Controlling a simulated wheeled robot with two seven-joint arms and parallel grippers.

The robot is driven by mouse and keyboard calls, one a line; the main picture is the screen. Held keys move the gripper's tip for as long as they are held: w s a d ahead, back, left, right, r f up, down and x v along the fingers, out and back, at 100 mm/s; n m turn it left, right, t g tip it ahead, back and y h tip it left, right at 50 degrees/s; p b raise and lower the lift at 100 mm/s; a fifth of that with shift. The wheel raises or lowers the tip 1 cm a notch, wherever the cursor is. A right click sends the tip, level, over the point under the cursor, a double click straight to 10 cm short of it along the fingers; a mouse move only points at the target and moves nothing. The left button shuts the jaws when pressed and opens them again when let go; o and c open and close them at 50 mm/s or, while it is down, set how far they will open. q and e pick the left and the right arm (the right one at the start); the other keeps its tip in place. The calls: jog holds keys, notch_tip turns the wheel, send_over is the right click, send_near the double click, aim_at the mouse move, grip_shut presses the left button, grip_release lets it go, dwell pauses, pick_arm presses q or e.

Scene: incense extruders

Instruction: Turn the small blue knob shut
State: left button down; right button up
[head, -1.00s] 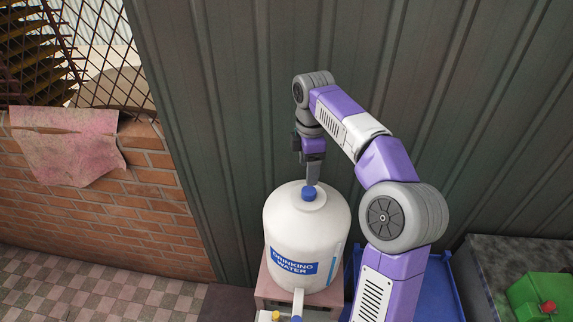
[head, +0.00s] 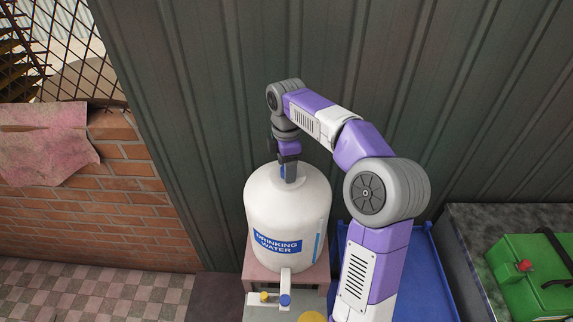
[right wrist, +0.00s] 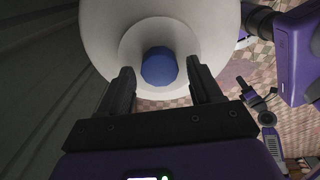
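The white water bottle (head: 287,208), labelled "Drinking Water", stands upright and has a blue cap (right wrist: 159,67) on top. My right gripper (head: 289,177) points down over that cap and mostly hides it in the head view. In the right wrist view, the right gripper (right wrist: 160,82) is open. Its fingers are on either side of the cap, with gaps visible. Below the bottle, a small blue knob (head: 285,300) sits beside a yellow knob (head: 264,297). No gripper is near these two. A small dark gripper-like shape (right wrist: 258,98), perhaps my left gripper, shows at the right wrist view's edge.
The bottle stands on a pinkish stand (head: 318,276) close to a corrugated dark wall (head: 440,90). A blue tray (head: 425,275) is to the right, with a green box (head: 525,275) on a dark surface beyond. A brick wall (head: 130,230) and open tiled floor lie left.

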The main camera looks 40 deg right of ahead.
jog(key=c, duration=0.9)
